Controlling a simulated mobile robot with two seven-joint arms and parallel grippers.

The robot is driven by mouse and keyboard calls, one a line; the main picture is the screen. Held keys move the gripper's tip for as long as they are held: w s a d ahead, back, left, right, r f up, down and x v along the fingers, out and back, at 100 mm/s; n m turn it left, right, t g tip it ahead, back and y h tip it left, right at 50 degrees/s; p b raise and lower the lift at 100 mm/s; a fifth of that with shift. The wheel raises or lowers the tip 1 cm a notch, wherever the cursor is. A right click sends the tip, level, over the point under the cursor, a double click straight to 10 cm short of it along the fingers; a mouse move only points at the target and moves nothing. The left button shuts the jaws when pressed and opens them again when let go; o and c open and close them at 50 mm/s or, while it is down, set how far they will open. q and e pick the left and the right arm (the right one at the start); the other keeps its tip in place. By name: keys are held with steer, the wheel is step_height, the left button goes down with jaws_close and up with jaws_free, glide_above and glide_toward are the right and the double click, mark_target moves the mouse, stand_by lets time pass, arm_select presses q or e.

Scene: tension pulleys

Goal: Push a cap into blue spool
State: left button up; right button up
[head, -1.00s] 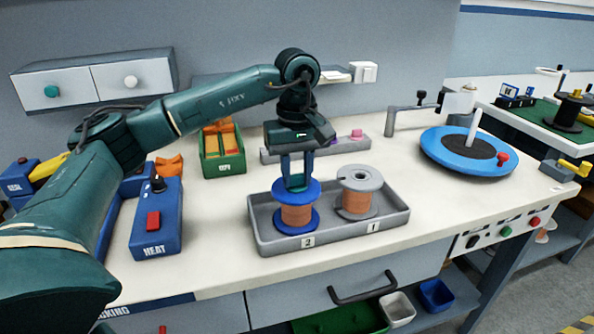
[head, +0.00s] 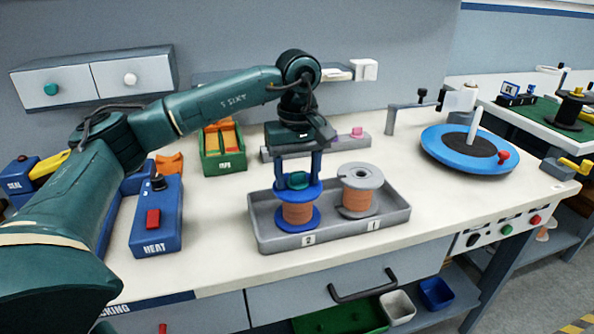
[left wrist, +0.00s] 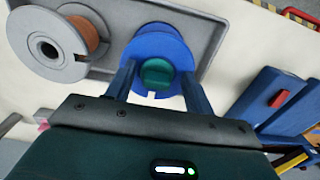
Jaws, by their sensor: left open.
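The blue spool (head: 297,216), wound with copper-coloured wire, stands upright in the left part of the grey tray (head: 262,244), by the label 2. A green cap (head: 297,180) sits at the centre of its top flange; how deep it sits I cannot tell. My left gripper (head: 298,182) is open, its fingers pointing down on either side of the cap and apart from it. In the left wrist view the cap (left wrist: 156,73) shows between the spread fingers, over the blue flange (left wrist: 150,45). My right gripper is not in view.
A grey spool (head: 361,190) stands in the same tray on the right, close to my gripper. Behind is a grey holder (head: 350,145) with a pink cap (head: 357,132). A blue HEAT box (head: 157,218) and a green bin (head: 223,150) are at left; a blue turntable (head: 440,150) is at right.

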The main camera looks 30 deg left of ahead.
arm_select(q)
steer(key=shift+r, duration=0.1)
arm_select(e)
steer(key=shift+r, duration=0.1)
arm_select(q)
step_height(320, 180, up, 3)
steer(key=shift+w, duration=0.1)
step_height(320, 180, up, 10)
steer(key=p, duration=0.2)
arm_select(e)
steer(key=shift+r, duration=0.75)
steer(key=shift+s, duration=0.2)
